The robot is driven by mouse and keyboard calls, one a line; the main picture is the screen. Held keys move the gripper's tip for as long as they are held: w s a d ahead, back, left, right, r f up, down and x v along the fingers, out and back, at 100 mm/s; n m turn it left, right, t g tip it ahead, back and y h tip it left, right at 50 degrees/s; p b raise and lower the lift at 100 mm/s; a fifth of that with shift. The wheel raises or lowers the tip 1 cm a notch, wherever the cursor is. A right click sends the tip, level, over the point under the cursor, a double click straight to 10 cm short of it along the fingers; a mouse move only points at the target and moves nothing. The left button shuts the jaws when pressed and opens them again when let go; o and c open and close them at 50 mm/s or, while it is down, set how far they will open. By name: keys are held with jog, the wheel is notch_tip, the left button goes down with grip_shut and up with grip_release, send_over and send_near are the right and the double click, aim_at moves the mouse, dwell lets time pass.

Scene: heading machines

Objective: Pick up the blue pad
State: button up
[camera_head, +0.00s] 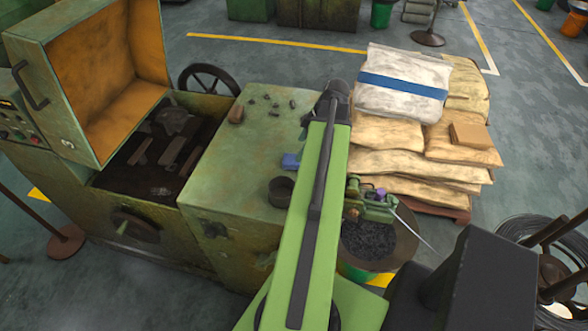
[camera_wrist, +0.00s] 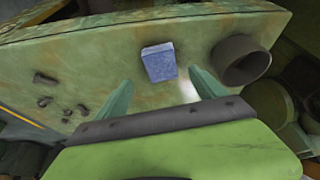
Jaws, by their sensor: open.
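The blue pad (camera_wrist: 159,63) lies on the green machine top in the wrist view, just beyond my fingertips and between their lines. In the head view the blue pad (camera_head: 291,161) shows at the right part of the machine top (camera_head: 215,180), partly hidden by my green arm. My gripper (camera_wrist: 164,85) is open and empty, with one green finger on each side in the wrist view. The pad is apart from both fingers. In the head view my arm hides the gripper.
A dark round cup (camera_head: 281,191) stands close to the pad; in the wrist view the cup (camera_wrist: 240,60) is right of it, near my right finger. Several small dark parts (camera_head: 272,102) and a brown block (camera_head: 236,114) lie farther back. Stacked sacks (camera_head: 385,133) stand right of the machine.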

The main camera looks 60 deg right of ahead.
aim_at(293, 158)
jog(key=shift+b+x, duration=0.3)
jog(key=shift+x, duration=0.75)
jog(key=b+x, duration=0.4)
jog(key=x, duration=0.1)
jog(key=shift+f+b, duration=0.15)
jog(key=shift+b, duration=0.25)
jog(key=shift+r, duration=0.2)
jog(key=c, duration=1.5)
jog(key=shift+o, duration=0.2)
notch_tip(293, 158, up, 5)
jog(key=p, duration=0.5)
jog(key=shift+r+p, duration=0.15)
jog(key=shift+p, duration=0.2)
jog(key=s+d+r+p, duration=0.3)
jog(key=s+r+p, duration=0.2)
jog(key=s, duration=0.6)
jog(key=shift+s+r+p, duration=0.15)
jog(key=shift+r+p, duration=0.2)
